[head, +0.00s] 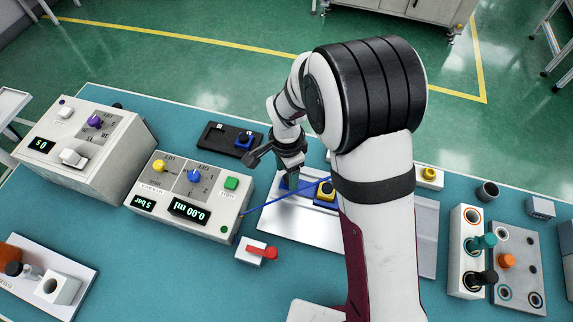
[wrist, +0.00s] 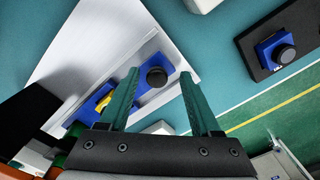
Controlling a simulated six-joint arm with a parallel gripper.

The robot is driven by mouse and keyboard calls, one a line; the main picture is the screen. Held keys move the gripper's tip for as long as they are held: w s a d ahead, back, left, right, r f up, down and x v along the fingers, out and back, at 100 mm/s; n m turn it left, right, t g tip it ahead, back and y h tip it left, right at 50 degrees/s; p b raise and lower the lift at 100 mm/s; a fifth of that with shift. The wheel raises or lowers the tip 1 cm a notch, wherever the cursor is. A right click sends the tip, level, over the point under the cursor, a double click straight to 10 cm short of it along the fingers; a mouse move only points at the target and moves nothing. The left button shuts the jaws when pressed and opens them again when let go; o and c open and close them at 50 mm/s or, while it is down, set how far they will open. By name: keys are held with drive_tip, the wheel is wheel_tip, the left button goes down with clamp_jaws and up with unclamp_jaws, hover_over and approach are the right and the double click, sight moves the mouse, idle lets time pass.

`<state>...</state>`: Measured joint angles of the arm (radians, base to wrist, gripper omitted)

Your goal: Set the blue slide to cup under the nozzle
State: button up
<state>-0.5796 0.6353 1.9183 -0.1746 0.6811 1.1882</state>
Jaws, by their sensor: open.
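On the pale metal plate (head: 285,222) stands a blue piece with a yellow part (head: 325,194). In the wrist view a long blue piece (wrist: 141,90) on the plate carries a black round knob (wrist: 157,76), with a yellow part (wrist: 103,102) towards its lower left. Contact cannot be told. I cannot identify the nozzle or cup.
A console with dials and displays (head: 190,196) stands left of the plate, and a thin blue line (head: 268,206) runs from near it to the plate. A red-handled valve (head: 262,252) lies in front. Socket blocks with coloured pegs (head: 468,255) stand right.

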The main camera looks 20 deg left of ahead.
wheel_tip(320, 180, up, 16)
drive_tip(key=shift+f, duration=0.2)
drive_tip(key=s+d+r+n, duration=0.1)
drive_tip(key=s+d+r, duration=0.15)
drive_tip(key=d, duration=0.25)
drive_tip(key=s+d+r, duration=0.1)
drive_tip(key=s+d, duration=0.2)
drive_tip(key=d, duration=0.2)
drive_tip(key=s+d+n+y, duration=0.1)
drive_tip(key=s+d, duration=0.2)
drive_tip(key=s, duration=0.4)
drive_tip(key=s+d+f+n, duration=0.1)
drive_tip(key=s+d, duration=0.3)
drive_tip(key=s, duration=0.2)
drive_tip(key=shift+s+d+f+y, duration=0.25)
drive_tip(key=shift+s+d+y, duration=0.05)
drive_tip(key=shift+s+y, duration=0.1)
drive_tip(key=shift+w, duration=0.1)
